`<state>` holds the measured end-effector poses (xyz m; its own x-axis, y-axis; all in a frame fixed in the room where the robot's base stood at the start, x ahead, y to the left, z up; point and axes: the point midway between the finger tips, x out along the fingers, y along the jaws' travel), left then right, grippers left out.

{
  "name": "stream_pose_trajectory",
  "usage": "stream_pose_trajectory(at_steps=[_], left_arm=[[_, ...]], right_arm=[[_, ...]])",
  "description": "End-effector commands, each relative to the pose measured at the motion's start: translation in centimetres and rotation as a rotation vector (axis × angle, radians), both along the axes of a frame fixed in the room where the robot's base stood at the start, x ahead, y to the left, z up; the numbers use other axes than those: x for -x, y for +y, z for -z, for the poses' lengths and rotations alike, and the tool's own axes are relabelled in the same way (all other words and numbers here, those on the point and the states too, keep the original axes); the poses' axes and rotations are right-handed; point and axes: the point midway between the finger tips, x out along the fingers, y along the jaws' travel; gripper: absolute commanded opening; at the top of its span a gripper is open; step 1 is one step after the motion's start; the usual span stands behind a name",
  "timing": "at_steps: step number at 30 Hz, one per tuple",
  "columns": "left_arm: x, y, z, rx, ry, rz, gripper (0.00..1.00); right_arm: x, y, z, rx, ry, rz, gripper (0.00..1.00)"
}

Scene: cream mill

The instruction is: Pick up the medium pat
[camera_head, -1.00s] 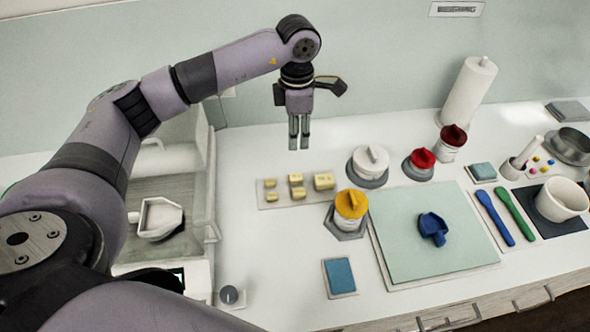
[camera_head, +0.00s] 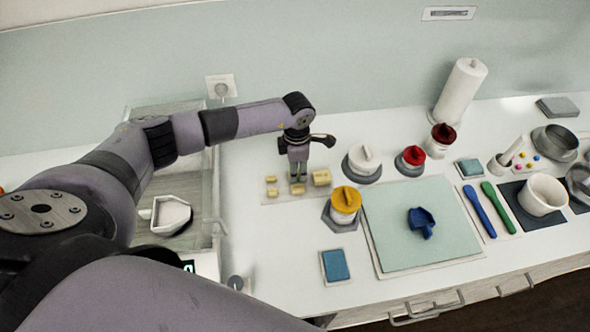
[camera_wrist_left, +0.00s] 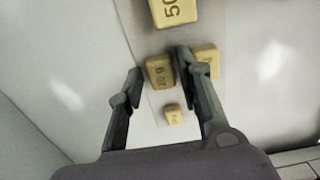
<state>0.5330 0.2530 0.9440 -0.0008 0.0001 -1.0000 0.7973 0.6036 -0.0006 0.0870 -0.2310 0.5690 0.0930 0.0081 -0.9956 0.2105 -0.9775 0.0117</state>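Several yellow pats lie on a thin pale board (camera_head: 283,200). A mid-sized pat marked 20 g (camera_wrist_left: 160,73) shows between my left fingers in the left wrist view; in the head view the gripper hides it. A second mid-sized pat (camera_head: 298,190) lies just in front of it and is partly behind a finger in the left wrist view (camera_wrist_left: 206,62). The largest pat (camera_head: 321,177), marked 50 (camera_wrist_left: 174,11), is to the right. My left gripper (camera_head: 298,177) is open, pointing down over the middle pats; contact cannot be told.
A yellow-lidded pot (camera_head: 345,200) stands close in front right of the board, and a white-lidded pot (camera_head: 363,160) to its right. A pale green mat (camera_head: 400,250) holds a blue scoop (camera_head: 421,221). The counter in front of the board is clear.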

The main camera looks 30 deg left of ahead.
Motion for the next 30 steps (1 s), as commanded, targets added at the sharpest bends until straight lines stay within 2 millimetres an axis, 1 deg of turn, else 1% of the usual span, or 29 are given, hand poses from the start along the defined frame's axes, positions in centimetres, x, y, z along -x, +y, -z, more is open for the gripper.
stream_pose_trajectory(at_steps=[3,10,21,30], left_arm=[[0.03,-0.02,0.67,0.001,0.001,0.001,0.33],[0.02,-0.01,0.80,0.000,0.000,0.001,0.32],[0.01,0.01,0.75,0.000,0.000,0.001,0.07],[-0.03,0.02,0.55,-0.001,-0.001,0.000,0.07]], right_arm=[[0.16,-0.01,-0.31,0.001,0.003,0.000,0.00],[0.18,-0.10,-0.21,0.002,0.004,-0.001,0.00],[0.19,-0.54,-0.22,0.006,0.004,-0.003,0.00],[0.18,-0.56,-0.12,0.007,0.003,-0.003,0.00]])
